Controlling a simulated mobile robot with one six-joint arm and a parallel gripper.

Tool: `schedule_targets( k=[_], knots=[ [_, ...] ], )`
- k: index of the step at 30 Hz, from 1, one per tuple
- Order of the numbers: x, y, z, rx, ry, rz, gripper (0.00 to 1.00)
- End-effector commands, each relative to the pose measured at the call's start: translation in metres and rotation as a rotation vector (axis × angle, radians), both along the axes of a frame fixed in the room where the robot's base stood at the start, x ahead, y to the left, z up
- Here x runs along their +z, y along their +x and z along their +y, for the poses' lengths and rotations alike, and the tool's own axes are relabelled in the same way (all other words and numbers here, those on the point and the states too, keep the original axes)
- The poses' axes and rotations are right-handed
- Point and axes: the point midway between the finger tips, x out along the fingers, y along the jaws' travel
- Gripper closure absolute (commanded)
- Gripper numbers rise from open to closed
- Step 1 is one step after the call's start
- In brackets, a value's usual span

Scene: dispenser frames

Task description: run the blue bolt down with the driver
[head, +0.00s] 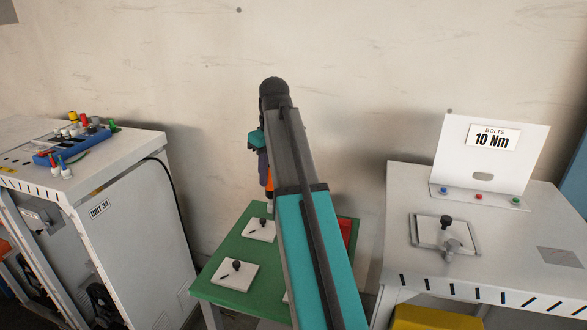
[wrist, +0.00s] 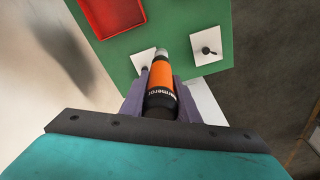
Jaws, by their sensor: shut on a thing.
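My gripper (wrist: 160,94) is shut on an orange and black driver (wrist: 161,71), with a purple finger on each side of it. In the head view the driver (head: 269,183) hangs upright below my gripper (head: 264,165), partly behind my arm, its pale tip over the green table. A small blue bolt head (head: 444,190) shows on the ledge of the white upright panel at the right, left of a red one (head: 478,196) and a green one (head: 515,201). It is far to the right of my gripper and is not in the wrist view.
The green table (head: 223,291) carries white plates (head: 236,275) with black knobs and a red tray (wrist: 112,14). A white bench (head: 540,259) at the right holds the "BOLTS 10 Nm" panel and a knobbed plate. A left cabinet (head: 138,233) holds a blue tray of coloured parts.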

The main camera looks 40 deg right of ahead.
Motion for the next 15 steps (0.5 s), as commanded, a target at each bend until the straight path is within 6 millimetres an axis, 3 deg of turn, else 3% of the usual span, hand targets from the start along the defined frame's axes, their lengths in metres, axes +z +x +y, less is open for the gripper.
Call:
schedule_targets(
  k=[1,15],
  knots=[
    [-0.007,0.005,0.015,0.020,0.000,-0.001,1.00],
    [-0.047,0.033,0.130,0.170,0.000,0.000,1.00]
  ],
)
